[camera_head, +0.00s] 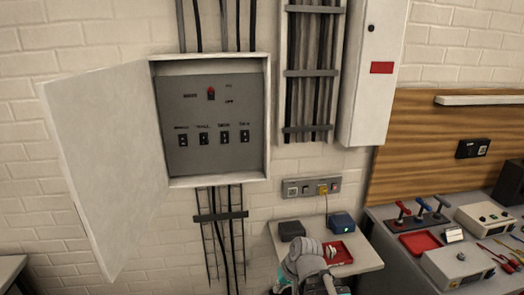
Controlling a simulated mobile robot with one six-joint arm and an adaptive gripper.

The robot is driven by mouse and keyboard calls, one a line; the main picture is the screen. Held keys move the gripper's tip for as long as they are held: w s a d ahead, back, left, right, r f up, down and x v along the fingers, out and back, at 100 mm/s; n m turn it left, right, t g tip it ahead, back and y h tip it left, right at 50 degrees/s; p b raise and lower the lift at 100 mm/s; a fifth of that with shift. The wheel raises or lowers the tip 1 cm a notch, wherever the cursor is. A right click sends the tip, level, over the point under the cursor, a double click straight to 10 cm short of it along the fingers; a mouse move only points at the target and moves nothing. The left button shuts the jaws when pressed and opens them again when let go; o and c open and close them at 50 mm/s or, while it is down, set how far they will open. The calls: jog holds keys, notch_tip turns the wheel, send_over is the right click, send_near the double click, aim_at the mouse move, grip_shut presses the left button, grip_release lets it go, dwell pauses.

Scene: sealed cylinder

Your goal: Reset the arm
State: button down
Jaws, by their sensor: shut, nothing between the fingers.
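My arm (309,262) shows at the bottom centre as rounded grey-white links with teal caps. It rises in front of the small white shelf and covers part of its front left. I cannot make out my gripper's fingers; they are out of the picture or hidden behind the arm links. Nothing is seen held by the arm.
An open electrical cabinet (260,120) with its door (110,165) swung left hangs on the brick wall. The shelf (366,257) bears a red tray (342,253), a dark box (291,230) and a blue box (342,222). A cluttered workbench (382,218) stands at right.

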jog(key=s+d+f+m+g+h, duration=0.1)
jog(key=d+h, duration=0.3)
jog(key=d, duration=0.8)
jog(key=shift+s, duration=0.4)
jog(key=shift+f, duration=0.1)
dwell(4.0)
